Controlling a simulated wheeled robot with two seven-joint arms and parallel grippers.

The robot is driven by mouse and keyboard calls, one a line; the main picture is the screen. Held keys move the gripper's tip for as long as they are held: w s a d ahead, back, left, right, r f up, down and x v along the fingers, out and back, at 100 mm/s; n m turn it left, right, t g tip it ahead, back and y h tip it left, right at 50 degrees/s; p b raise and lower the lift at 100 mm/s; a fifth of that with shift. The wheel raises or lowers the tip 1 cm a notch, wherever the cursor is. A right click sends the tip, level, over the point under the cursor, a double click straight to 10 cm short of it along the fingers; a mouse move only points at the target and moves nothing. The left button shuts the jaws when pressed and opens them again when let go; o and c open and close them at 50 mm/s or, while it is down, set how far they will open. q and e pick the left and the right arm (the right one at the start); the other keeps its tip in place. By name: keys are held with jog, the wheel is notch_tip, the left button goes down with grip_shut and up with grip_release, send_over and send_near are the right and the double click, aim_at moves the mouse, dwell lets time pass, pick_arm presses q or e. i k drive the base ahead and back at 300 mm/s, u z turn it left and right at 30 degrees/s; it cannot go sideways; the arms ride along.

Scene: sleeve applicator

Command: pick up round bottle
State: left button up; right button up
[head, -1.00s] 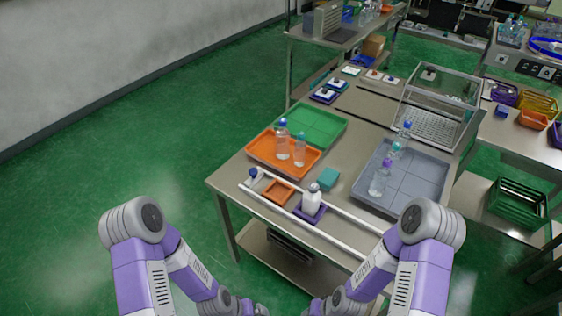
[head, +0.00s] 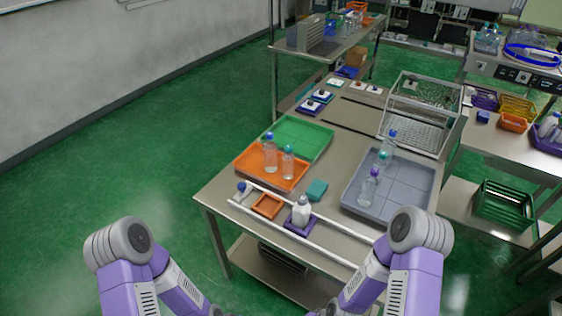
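Several clear bottles stand on the steel table (head: 335,168). On the orange tray (head: 250,177) are a blue-capped bottle (head: 270,157) and a smaller teal-capped bottle (head: 288,165). On the grey tray (head: 407,195) are a purple-capped bottle (head: 368,190), a teal-capped bottle (head: 382,166) and a blue-capped bottle (head: 390,148). A white bottle (head: 302,213) stands on a purple holder at the table's front. I cannot tell which one is the round bottle.
White rails (head: 330,240) run along the table's front, around a small orange tray (head: 268,206). A teal block (head: 317,190) and an empty green tray (head: 303,137) lie behind. A clear-sided box (head: 417,125) stands at the back right. Green floor (head: 120,160) is open at left.

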aim_at(269, 148)
jog(key=u, duration=1.45)
jog(key=i, duration=1.55)
jog(key=z, duration=3.1)
